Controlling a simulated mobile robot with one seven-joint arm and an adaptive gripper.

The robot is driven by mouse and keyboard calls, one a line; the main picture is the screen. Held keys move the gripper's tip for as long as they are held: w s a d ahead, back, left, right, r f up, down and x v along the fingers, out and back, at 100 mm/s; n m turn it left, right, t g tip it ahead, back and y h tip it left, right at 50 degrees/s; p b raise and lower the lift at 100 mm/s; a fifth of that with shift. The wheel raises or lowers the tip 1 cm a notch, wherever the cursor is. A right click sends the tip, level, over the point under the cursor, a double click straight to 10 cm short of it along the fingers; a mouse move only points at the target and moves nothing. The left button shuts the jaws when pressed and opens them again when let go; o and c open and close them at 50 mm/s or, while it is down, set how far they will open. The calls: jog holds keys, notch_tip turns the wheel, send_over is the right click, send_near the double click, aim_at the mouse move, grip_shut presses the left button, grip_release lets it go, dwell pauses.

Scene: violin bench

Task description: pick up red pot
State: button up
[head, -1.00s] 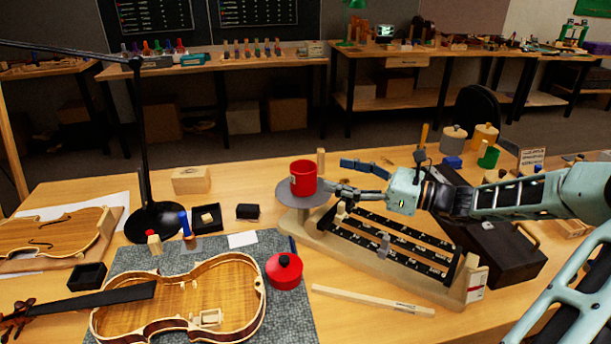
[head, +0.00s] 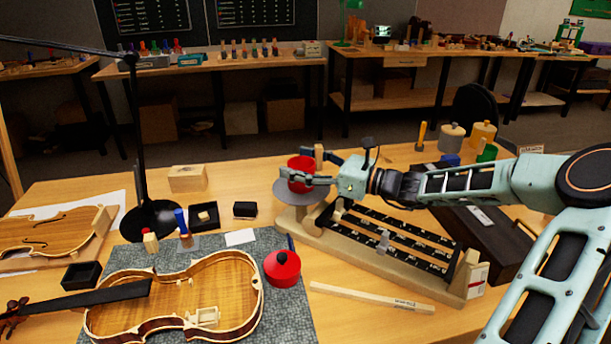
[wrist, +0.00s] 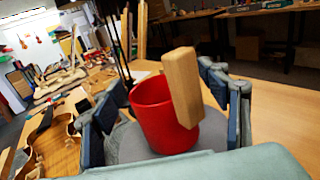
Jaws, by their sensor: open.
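The red pot (head: 299,168) stands upright on the round grey pan (head: 288,196) of a wooden balance scale. In the wrist view the red pot (wrist: 158,108) is open-topped and sits between the two blue fingers. A wooden block (wrist: 183,86) covers part of its right side there. My gripper (head: 303,179) reaches in from the right, level with the pot. In the wrist view my gripper (wrist: 165,115) is open, its fingers either side of the pot with gaps visible. The lower part of the pot is partly hidden by a finger in the head view.
A red lidded pot (head: 282,268) sits on the grey mat beside the violin body (head: 185,300). The scale's beams (head: 385,243) run under my arm. A black lamp (head: 150,215) stands to the left. A wooden strip (head: 370,297) lies in front.

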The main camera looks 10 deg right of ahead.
jog(key=shift+c, duration=0.6)
jog(key=c, duration=1.1)
jog(key=shift+c, duration=0.3)
jog(key=shift+r, duration=0.1)
